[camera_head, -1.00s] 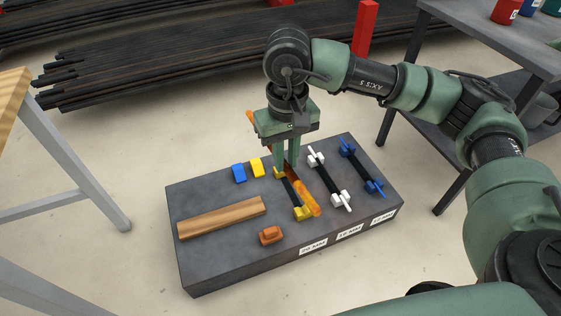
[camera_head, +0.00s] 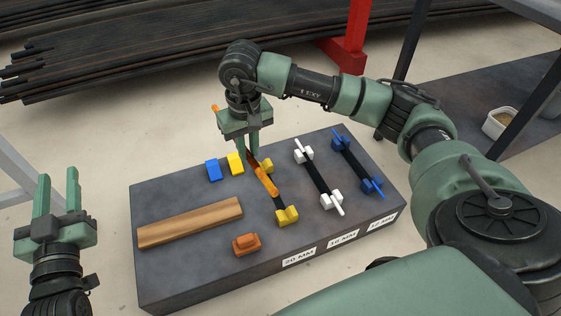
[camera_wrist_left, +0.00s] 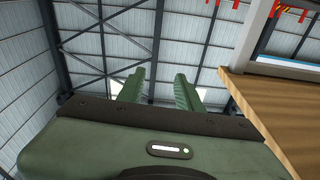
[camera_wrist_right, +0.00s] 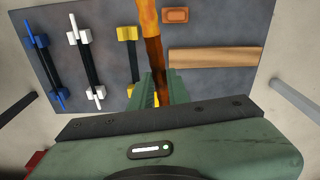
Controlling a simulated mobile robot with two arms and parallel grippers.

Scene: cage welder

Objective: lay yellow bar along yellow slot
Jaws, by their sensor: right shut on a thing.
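The yellow bar (camera_head: 266,181) has orange-yellow ends and a dark middle. My right gripper (camera_head: 251,154) is shut on its middle, fingers pointing down. In the right wrist view, the bar (camera_wrist_right: 147,14) runs beside the yellow slot, on the side toward the orange block. The yellow slot (camera_head: 279,203) is a dark strip between two yellow end blocks, also visible in the right wrist view (camera_wrist_right: 134,60). In the head view the bar's near end overlaps the slot's middle; its height above the plate is unclear. My left gripper (camera_head: 57,205) is open, empty and pointing up, left of the plate.
The dark plate (camera_head: 160,270) also carries white (camera_head: 318,178) and blue (camera_head: 358,165) slots with bars in them, a wooden strip (camera_head: 190,222), an orange block (camera_head: 246,244), and small blue (camera_head: 213,169) and yellow (camera_head: 235,163) blocks. A shelf (camera_head: 480,120) stands at right.

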